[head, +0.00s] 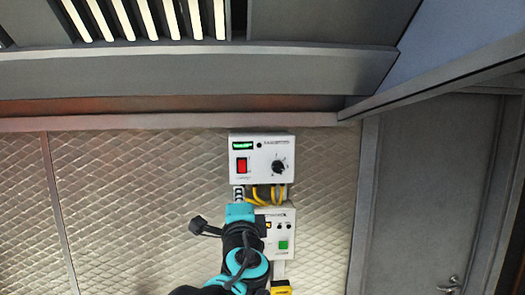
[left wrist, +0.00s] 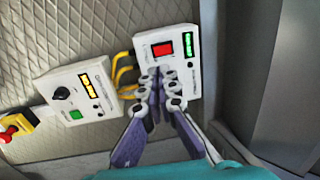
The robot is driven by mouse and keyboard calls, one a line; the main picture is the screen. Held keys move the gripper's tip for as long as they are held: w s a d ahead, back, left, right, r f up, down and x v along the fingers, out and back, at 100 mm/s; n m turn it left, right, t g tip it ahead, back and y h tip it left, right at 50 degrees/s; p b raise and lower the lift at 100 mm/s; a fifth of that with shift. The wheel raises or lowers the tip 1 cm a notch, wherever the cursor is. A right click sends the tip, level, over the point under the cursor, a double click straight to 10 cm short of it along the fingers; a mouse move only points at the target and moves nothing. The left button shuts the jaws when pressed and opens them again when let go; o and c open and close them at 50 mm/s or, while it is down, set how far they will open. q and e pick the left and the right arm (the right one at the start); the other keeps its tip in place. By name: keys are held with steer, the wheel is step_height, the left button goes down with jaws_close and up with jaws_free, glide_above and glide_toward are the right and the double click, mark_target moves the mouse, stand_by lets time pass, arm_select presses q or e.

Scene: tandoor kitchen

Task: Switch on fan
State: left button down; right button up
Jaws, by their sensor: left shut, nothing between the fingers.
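A white control box (head: 262,158) is on the quilted metal wall. It has a red switch (head: 241,165), a lit green display (head: 242,145) and a black knob (head: 279,167); its lettering is too small to read. My left gripper (head: 238,192) points up at the box's lower left edge, just below the red switch. In the left wrist view, the shut, empty fingertips (left wrist: 158,76) are close to the red switch (left wrist: 162,49); I cannot tell whether they touch the box. The fingers hide part of its face. My right gripper is in neither view.
A second white box (head: 283,220) with a green button (head: 283,245) is below, partly behind my arm, joined by yellow cables (head: 277,196). A yellow box with a red button (left wrist: 11,131) is beyond it. A hood (head: 200,80) overhangs above; a grey door (head: 430,180) is at right.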

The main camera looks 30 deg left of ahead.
mark_target(242, 162)
arm_select(q)
steer(key=shift+w+d+r+m, duration=0.3)
steer(key=shift+d+r, duration=0.1)
steer(key=shift+r, duration=0.35)
steer(key=p+x, duration=0.2)
steer(key=x, duration=1.2)
steer(key=shift+w+r+p, duration=0.1)
steer(key=shift+p, duration=0.25)
steer(key=shift+d, duration=0.1)
